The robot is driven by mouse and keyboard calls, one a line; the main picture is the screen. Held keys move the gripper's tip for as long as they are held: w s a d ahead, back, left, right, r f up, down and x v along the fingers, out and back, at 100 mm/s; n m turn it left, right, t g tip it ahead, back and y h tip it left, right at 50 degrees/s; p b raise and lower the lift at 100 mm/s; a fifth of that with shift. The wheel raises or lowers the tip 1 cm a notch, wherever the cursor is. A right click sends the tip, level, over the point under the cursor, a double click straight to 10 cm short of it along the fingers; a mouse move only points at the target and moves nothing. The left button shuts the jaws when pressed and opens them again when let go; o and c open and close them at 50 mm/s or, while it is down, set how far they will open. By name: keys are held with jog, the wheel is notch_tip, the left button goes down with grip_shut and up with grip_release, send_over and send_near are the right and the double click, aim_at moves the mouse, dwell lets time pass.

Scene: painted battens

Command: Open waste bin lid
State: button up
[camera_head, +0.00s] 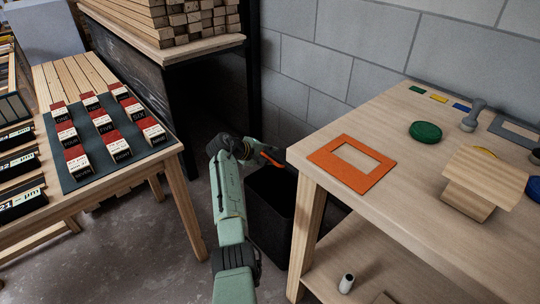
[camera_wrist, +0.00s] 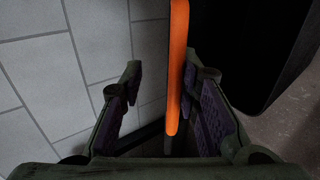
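The black waste bin (camera_head: 272,212) stands on the floor between the two tables. Its dark side also shows at the right of the wrist view (camera_wrist: 262,50). A narrow orange bar (camera_head: 271,158) is at the bin's upper back, by my gripper (camera_head: 258,150); I cannot tell if it is the lid's edge or its handle. In the wrist view the orange bar (camera_wrist: 177,70) runs between my spread fingers (camera_wrist: 160,85), close to the right finger and clear of the left one. My gripper is open. How far the lid is raised is unclear.
A work table (camera_head: 420,215) with an orange frame (camera_head: 352,165) on top stands close at the right. A table with a dark mat (camera_head: 75,178) and labelled blocks is at the left. Stacked battens (camera_head: 190,18) lie on a bench behind. The block wall (camera_head: 330,60) is close behind the bin.

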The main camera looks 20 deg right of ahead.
jog(key=shift+a, duration=0.15)
jog(key=d+r+p+v, duration=0.1)
jog(key=p+v, duration=0.5)
jog(key=v, duration=0.6)
jog(key=shift+w+d+r, duration=0.15)
jog(key=shift+d+r, duration=0.25)
jog(key=shift+r, duration=0.25)
dwell(0.4)
dwell(0.4)
